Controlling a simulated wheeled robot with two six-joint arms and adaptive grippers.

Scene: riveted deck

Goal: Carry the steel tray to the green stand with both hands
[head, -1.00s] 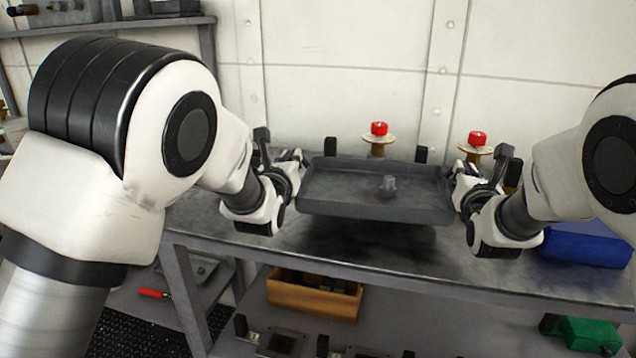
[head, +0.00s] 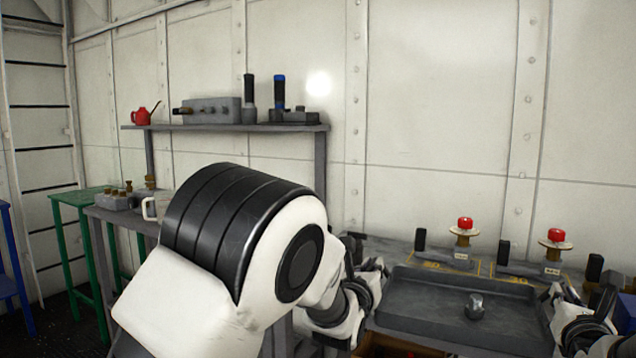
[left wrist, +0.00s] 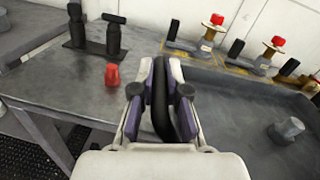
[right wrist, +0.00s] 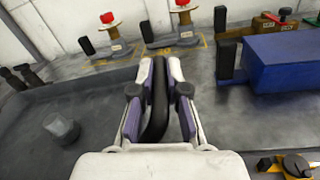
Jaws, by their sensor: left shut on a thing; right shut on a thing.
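The dark steel tray (head: 430,300) is level at the lower right of the head view, with a small grey metal piece (head: 474,306) standing in it. My left gripper (head: 362,284) is shut on the tray's left handle, a black bar in the left wrist view (left wrist: 161,95). My right gripper (head: 562,298) is shut on the right handle, a black bar in the right wrist view (right wrist: 157,100). The green stand (head: 80,198) is at the far left of the head view, partly hidden by my left arm and by a grey bench.
The workbench (left wrist: 75,75) carries a red object (left wrist: 112,75) left of my left gripper. Red-knobbed fixtures (head: 464,232) stand behind the tray. A blue box (right wrist: 285,62) is right of my right gripper. A wall shelf (head: 225,127) and a blue stand (head: 14,265) are left.

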